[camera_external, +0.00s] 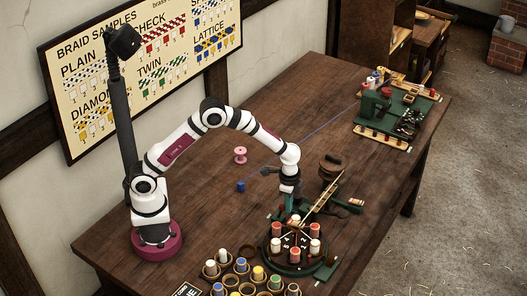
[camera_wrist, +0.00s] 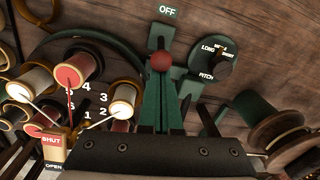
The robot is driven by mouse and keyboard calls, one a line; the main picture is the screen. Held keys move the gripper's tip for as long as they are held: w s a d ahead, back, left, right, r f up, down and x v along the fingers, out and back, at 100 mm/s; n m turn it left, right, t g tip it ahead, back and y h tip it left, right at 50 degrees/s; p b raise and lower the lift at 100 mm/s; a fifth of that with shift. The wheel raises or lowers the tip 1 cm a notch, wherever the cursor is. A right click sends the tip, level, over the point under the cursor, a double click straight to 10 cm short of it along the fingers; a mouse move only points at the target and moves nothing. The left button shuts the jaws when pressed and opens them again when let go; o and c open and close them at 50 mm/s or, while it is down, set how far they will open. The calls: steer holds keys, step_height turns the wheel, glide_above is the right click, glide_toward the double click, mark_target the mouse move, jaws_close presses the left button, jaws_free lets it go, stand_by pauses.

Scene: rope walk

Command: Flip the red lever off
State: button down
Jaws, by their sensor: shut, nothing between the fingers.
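The red lever's round knob (camera_wrist: 161,62) shows in the middle of the wrist view, on a green mount below an OFF plate (camera_wrist: 167,12). The knob is a little short of the plate, and its exact setting is hard to tell. My gripper (camera_wrist: 161,84) is shut and empty, its green fingers reaching up to just below the knob. I cannot tell whether they touch it. In the external view my gripper (camera_external: 289,207) points down at the back edge of the round bobbin machine (camera_external: 270,262). The lever is not clearly visible there.
Bobbins on the numbered disc stand close left of my fingers. A LONG/SHORT/PITCH dial (camera_wrist: 219,67) and a spool (camera_wrist: 255,115) are to the right. A SHUT/OPEN tag (camera_wrist: 52,143) is at lower left.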

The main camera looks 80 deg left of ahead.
steer(key=shift+s+a+r+h, duration=0.15)
steer(key=shift+s+a+h, duration=0.15)
steer(key=shift+s+a+r, duration=0.25)
steer(key=shift+s+a, duration=0.45)
steer(key=shift+a, duration=0.05)
steer(key=shift+s+a, duration=0.55)
steer(key=shift+s, duration=0.1)
steer(key=shift+s+a+f, duration=0.1)
steer(key=shift+a, duration=0.05)
steer(key=w+d+r, duration=0.2)
steer(key=w, duration=0.2)
steer(key=s+a+r, duration=0.2)
steer(key=s+r, duration=0.1)
steer(key=r, duration=0.4)
steer(key=shift+s+r+t, duration=0.3)
steer(key=shift+s+r, duration=0.05)
steer(key=shift+r, duration=0.05)
steer(key=shift+a, duration=0.1)
